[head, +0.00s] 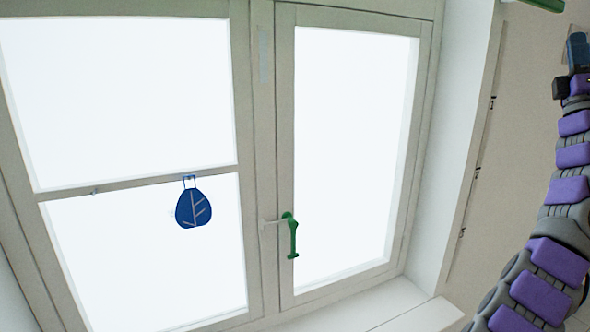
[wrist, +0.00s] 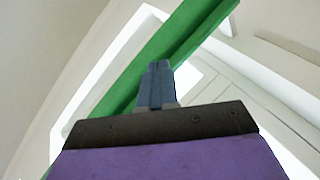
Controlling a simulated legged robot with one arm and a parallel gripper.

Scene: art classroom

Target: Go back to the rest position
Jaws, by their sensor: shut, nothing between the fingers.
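My gripper (head: 577,40) is at the upper right of the head view, raised on my purple and grey arm. Its blue fingers also show in the wrist view (wrist: 157,72), where they are shut together with nothing between them. A green bar (wrist: 185,38) crosses the wrist view diagonally behind the fingertips. I cannot tell whether the fingers touch it. A piece of a green thing (head: 545,4) shows at the top right edge of the head view, up and left of my gripper.
A window with a left pane (head: 120,90) and a right pane (head: 350,150) fills most of the head view. A green handle (head: 292,238) sits on its frame. A blue leaf-shaped ornament (head: 194,209) hangs at the left pane. A white sill (head: 355,308) runs below.

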